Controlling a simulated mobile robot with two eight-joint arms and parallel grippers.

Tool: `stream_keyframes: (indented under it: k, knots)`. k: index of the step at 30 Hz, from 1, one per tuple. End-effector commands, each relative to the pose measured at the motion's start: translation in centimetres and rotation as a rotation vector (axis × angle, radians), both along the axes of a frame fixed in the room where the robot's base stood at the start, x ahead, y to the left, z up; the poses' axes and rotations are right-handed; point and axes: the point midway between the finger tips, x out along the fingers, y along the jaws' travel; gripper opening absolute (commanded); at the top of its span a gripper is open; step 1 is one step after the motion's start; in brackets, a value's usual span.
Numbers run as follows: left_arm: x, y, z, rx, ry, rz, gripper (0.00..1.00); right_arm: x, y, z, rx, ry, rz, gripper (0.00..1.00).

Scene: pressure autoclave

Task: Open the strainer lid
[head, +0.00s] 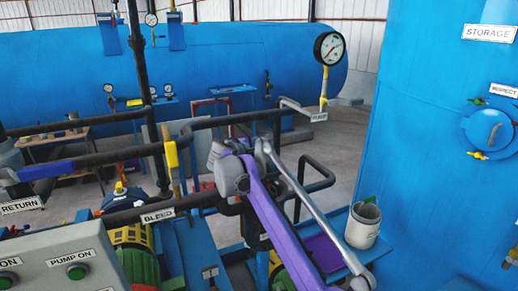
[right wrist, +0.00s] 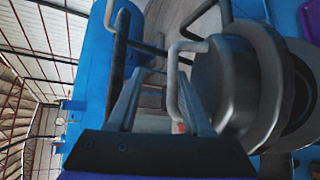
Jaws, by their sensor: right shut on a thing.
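The strainer lid (right wrist: 222,85) is a grey round cap with stepped rims, in the right half of the right wrist view. A bent grey handle (right wrist: 188,44) stands out from its face. My right gripper (right wrist: 164,80) has its two fingers on either side of the handle and is shut on it. In the head view the grey strainer body (head: 232,176) is near the middle, partly hidden by a purple arm link of mine. The fingertips are hard to make out there. The lid appears seated against the body. My left gripper is not in view.
Dark pipes (head: 110,145) cross behind and left of the strainer. A grey pump panel (head: 65,262) is at lower left. A pressure gauge (head: 329,48) stands at upper right. A grey bucket (head: 362,226) sits on a blue ledge beside the big blue tank (head: 440,140).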

Motion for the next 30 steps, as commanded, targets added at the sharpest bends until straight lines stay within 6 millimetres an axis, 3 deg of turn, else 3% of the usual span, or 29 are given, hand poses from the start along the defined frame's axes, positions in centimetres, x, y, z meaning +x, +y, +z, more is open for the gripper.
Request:
stream_keyframes:
  k: [13,26,30]
  knots:
    - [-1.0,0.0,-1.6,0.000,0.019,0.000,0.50,-7.2,3.6,2.5,0.000,0.001,0.003,0.44]
    - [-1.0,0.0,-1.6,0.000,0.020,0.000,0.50,-8.4,4.0,3.1,0.000,0.001,0.001,0.44]
    - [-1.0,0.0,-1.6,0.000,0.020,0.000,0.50,-8.7,3.4,2.9,0.017,0.006,-0.009,0.44]
